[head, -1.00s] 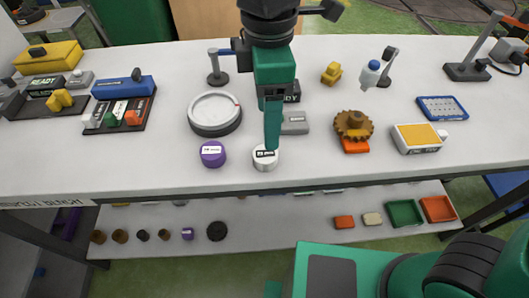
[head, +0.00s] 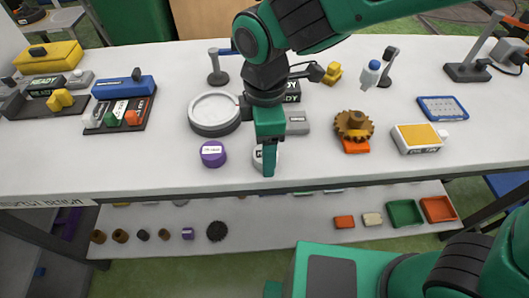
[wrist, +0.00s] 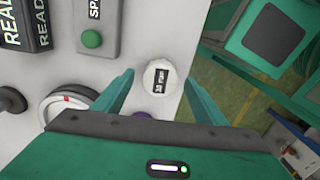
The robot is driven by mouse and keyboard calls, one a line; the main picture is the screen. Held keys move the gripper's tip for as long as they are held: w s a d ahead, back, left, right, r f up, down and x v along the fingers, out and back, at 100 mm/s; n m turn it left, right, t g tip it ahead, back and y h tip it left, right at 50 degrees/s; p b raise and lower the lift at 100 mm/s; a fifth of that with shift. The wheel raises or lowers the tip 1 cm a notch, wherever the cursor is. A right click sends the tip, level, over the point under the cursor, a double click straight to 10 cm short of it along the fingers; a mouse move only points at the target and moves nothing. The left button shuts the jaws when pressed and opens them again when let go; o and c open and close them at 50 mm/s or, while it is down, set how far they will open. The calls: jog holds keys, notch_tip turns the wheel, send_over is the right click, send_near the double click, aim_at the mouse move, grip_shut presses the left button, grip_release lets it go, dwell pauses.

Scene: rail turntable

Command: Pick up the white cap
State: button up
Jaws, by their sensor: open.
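The white cap (head: 257,157) stands on the bench near its front edge, partly hidden behind my gripper in the head view. In the wrist view the white cap (wrist: 159,79) shows as a round top with a black label. My gripper (head: 268,172) points down in front of the cap. In the wrist view my gripper (wrist: 158,88) has its two green fingers spread wide, one on each side of the cap, with clear gaps to it. Nothing is held. The height of the fingertips over the bench is hard to tell.
A purple cap (head: 213,154) stands left of the white cap. A round white dial (head: 215,113) lies behind it. A grey box (head: 296,122) with a green button (wrist: 91,39) is behind the white cap. A brown gear (head: 353,124) stands to the right.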

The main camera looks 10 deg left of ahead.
jog(key=c, duration=1.1)
